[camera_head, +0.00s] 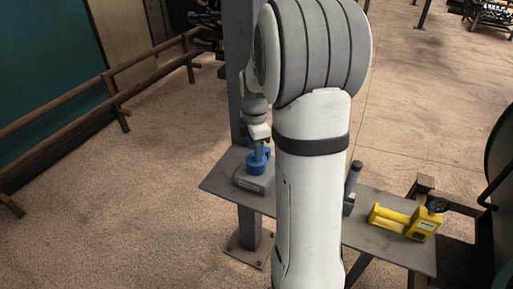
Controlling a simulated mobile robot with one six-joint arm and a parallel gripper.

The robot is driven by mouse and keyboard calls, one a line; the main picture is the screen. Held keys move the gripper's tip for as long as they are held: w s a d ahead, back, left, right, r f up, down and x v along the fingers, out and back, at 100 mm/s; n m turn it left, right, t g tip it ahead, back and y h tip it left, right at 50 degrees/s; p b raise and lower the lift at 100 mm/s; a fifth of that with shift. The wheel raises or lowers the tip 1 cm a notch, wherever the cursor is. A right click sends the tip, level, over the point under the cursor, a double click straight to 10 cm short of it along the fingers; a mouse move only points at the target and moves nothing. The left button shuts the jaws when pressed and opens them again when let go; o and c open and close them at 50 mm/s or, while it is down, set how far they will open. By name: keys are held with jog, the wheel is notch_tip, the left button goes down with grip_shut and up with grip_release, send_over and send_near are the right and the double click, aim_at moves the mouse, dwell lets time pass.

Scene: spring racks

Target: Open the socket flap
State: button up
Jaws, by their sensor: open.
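A grey socket box (254,182) stands on the left part of a grey shelf, with a blue socket and flap (257,166) on top. My gripper (261,153) is at the blue part from above, its fingers pointing down. The jaws are open, small in the view and partly merged with the blue part. I cannot tell whether they touch the flap or how far the flap is raised. My white arm hides the area just right of the socket.
The grey shelf (388,243) runs to the right behind my arm. On it are a dark upright handle (352,182) and a yellow device (405,221). A grey post (238,75) rises behind the socket. A brown railing (100,87) runs along the left.

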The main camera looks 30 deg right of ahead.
jog(key=shift+f, duration=0.3)
grip_shut()
dwell(0.4)
